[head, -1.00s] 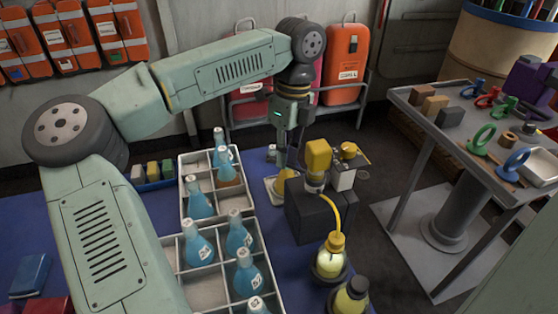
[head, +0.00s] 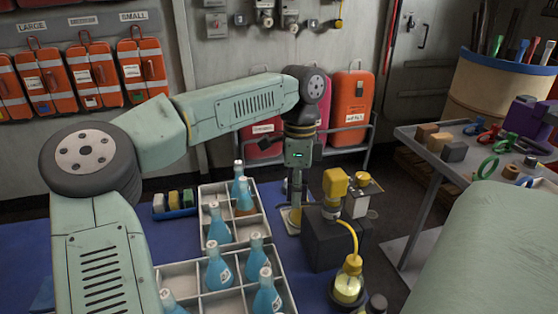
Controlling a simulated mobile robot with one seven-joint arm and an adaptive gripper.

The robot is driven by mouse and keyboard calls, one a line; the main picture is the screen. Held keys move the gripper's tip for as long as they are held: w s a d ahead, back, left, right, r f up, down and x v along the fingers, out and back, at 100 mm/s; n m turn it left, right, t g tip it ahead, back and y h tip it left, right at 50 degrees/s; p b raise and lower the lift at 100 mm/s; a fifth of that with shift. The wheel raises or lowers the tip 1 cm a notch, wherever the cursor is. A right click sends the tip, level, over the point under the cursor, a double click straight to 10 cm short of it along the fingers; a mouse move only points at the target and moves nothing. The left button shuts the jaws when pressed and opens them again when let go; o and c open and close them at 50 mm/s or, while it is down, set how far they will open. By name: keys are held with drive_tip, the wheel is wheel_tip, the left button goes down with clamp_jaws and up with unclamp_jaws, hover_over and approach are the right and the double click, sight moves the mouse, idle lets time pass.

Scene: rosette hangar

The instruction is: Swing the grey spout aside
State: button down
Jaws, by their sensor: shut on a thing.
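My gripper (head: 295,190) points down at the middle of the view, at the left of a dark block (head: 325,245). It is shut, and its fingers are small and partly lost against a slim grey upright. I take this upright to be the grey spout (head: 296,205), but its shape and direction are not clear. A pale base with a yellow part (head: 293,217) stands under the fingers.
White divided crates (head: 216,243) with blue flasks stand close at the left of my gripper. A small blue tray (head: 175,212) of coloured blocks lies farther left. A side table (head: 430,160) with tools is at the right.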

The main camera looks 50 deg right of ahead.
idle(0.3)
drive_tip(key=c, duration=1.8)
unclamp_jaws()
drive_tip(key=shift+o, duration=0.2)
drive_tip(key=shift+r, duration=0.1)
wheel_tip(320, 180, up, 12)
drive_tip(key=w+d, duration=0.1)
drive_tip(key=shift+d, duration=0.25)
drive_tip(key=shift+f, duration=0.2)
